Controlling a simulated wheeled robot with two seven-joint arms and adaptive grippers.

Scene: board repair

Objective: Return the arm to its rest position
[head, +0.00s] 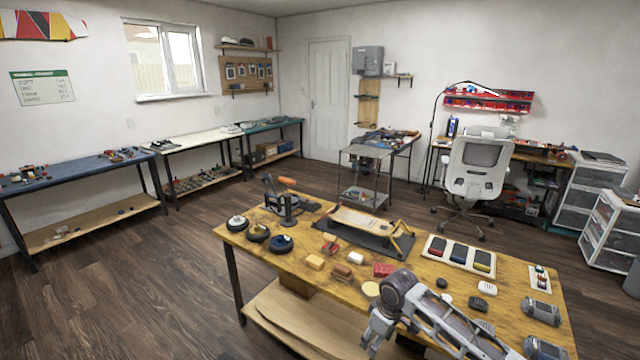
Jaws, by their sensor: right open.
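My right arm reaches in from the bottom right of the head view, over the front edge of the wooden workbench (455,297). My right gripper (373,345) hangs down at the bottom of the picture, open and holding nothing that I can see. It is in front of the bench's near edge in the picture, below the round yellow tin (371,289), and appears apart from the things on the bench. My left gripper and arm are not in view.
A board (362,222) rests on a stand on a dark mat. Grey objects (541,311) sit at right. The floor left is clear.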

